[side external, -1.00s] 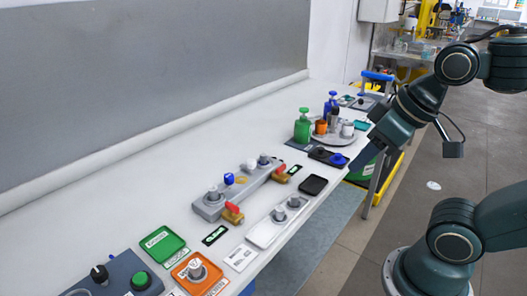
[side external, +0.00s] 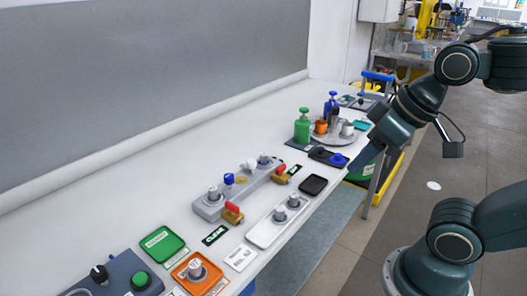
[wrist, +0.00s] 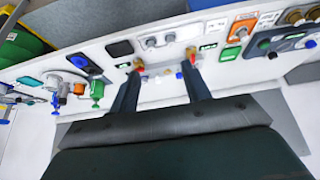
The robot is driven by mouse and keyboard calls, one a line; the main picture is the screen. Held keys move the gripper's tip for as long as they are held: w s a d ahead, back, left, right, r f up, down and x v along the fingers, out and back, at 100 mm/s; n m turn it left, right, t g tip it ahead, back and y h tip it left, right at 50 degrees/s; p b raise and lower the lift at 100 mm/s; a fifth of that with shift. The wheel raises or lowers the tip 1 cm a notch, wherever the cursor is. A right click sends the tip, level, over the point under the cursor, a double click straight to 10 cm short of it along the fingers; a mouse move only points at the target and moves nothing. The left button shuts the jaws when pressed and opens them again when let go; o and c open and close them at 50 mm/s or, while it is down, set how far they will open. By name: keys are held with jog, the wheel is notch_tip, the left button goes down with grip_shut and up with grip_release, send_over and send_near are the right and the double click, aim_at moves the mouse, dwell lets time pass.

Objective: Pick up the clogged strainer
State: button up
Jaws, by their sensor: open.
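Several grey strainer-like cylinders with round tops show in the side external view. One (side external: 195,268) stands on an orange tray (side external: 219,286); two (side external: 280,212) stand on a white tray (side external: 262,236); others (side external: 213,194) sit in a long grey housing (side external: 236,196) with red-handled valves (side external: 233,208). I cannot tell from their looks which is clogged. My gripper (wrist: 161,72) is open and empty in the wrist view. Its fingers point towards the bench with the grey housing seen between their tips, apart from everything. In the side external view, my wrist is at the bench's right front edge, far from the strainers.
A green tray (side external: 161,243) lies left of the orange tray. A control box with a green button (side external: 141,279) is at the front left. A green pump bottle (side external: 302,128) and a round tray (side external: 345,139) with cups stand farther back. A black pad (side external: 313,185) lies nearby. A wall panel bounds the back.

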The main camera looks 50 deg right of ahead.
jog(key=shift+w+r, duration=0.1)
jog(key=w+d+r+n+g, duration=0.15)
jog(key=w+r+n, duration=0.25)
jog(key=w, duration=0.4)
jog(key=n+g, duration=0.4)
jog(key=n, duration=0.7)
send_over(263, 154)
notch_tip(263, 154, down, 8)
jog(key=shift+s+r, duration=0.1)
jog(key=shift+s, duration=0.05)
jog(key=shift+a, duration=0.1)
jog(key=shift+f, duration=4.3)
